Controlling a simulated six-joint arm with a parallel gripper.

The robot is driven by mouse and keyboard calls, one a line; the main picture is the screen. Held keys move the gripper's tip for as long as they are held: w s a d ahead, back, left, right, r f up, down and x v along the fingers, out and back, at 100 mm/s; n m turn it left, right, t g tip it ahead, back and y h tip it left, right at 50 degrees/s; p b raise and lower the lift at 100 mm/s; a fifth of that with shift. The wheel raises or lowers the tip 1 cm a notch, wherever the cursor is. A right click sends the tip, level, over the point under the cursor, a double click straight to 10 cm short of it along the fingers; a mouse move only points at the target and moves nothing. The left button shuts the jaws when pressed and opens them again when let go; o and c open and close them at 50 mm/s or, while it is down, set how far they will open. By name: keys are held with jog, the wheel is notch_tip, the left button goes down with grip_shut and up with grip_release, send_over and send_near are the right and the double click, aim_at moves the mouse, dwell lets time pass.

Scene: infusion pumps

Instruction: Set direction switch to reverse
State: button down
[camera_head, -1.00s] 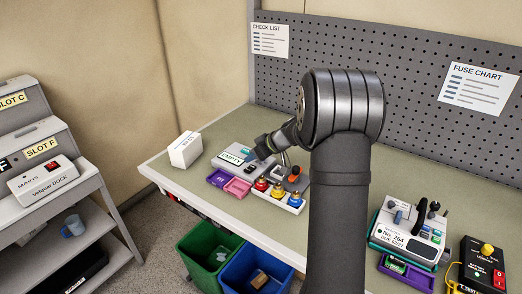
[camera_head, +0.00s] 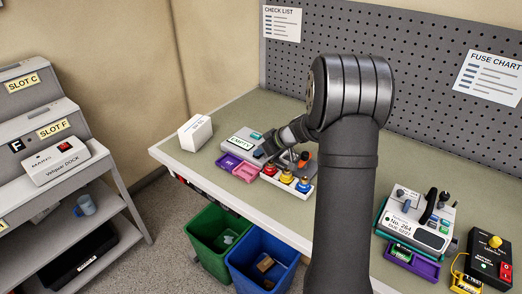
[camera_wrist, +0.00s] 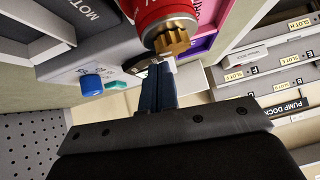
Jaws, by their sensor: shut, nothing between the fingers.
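My gripper (camera_wrist: 160,80) is shut and empty, its dark blue fingertips together in the wrist view. The fingertips are close to a grey unit (camera_wrist: 65,72) lettered "MOT", which has a blue knob (camera_wrist: 91,84) and a teal part (camera_wrist: 118,86). A small pale tip (camera_wrist: 168,65) shows right at the fingertips; I cannot tell whether it is the direction switch or whether they touch.
A red cylinder with a brass end (camera_wrist: 172,38) is very close to the fingers. Purple (camera_head: 228,161) and pink (camera_head: 246,172) trays and red, yellow and blue fittings (camera_head: 287,178) stand in front. A white box (camera_head: 195,133) is left; pump No. 264 (camera_head: 415,222) is right.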

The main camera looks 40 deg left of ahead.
jog(key=shift+w, duration=0.15)
jog(key=shift+w+r, duration=0.25)
jog(key=shift+w, duration=0.4)
jog(key=shift+r, duration=0.1)
jog(key=shift+r, duration=0.35)
jog(key=r, duration=0.3)
jog(key=shift+s, duration=0.25)
jog(key=s+v, duration=0.1)
jog(key=v, duration=0.9)
jog(key=shift+s, duration=0.35)
jog(key=shift+a, duration=0.1)
